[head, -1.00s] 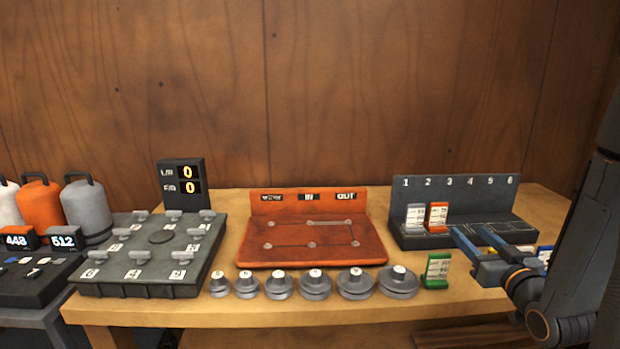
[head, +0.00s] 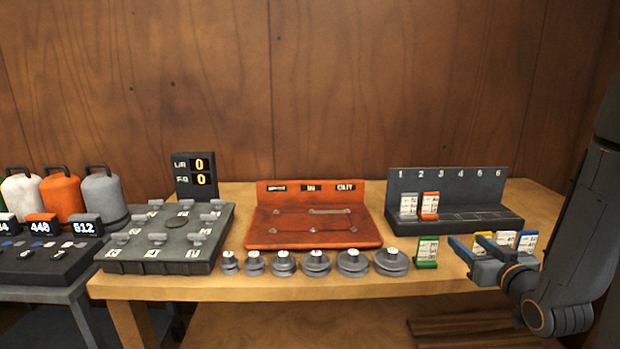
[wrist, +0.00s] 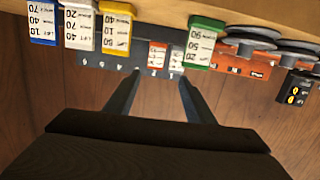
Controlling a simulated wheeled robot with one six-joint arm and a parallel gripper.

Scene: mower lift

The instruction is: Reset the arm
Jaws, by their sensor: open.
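My gripper (head: 472,246) is open and empty at the right front of the table, its fingers pointing up and away. In the wrist view its two fingers (wrist: 158,88) stand apart with nothing between them. A green card (head: 427,252) stands just left of it. Yellow (head: 482,243), white (head: 505,240) and blue (head: 527,243) cards stand behind and right of the fingers, partly hidden by my gripper. A dark rack (head: 465,212) numbered 1 to 6 holds a grey card (head: 408,207) at 1 and an orange card (head: 430,206) at 2.
An orange board (head: 313,239) lies mid-table with several grey pulleys (head: 316,263) along its front. A dark panel of knobs (head: 115,266) and a display (head: 195,177) reading 0 and 0 stand left. Bottles (head: 103,197) stand on a side table. A wood wall (head: 420,80) rises behind.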

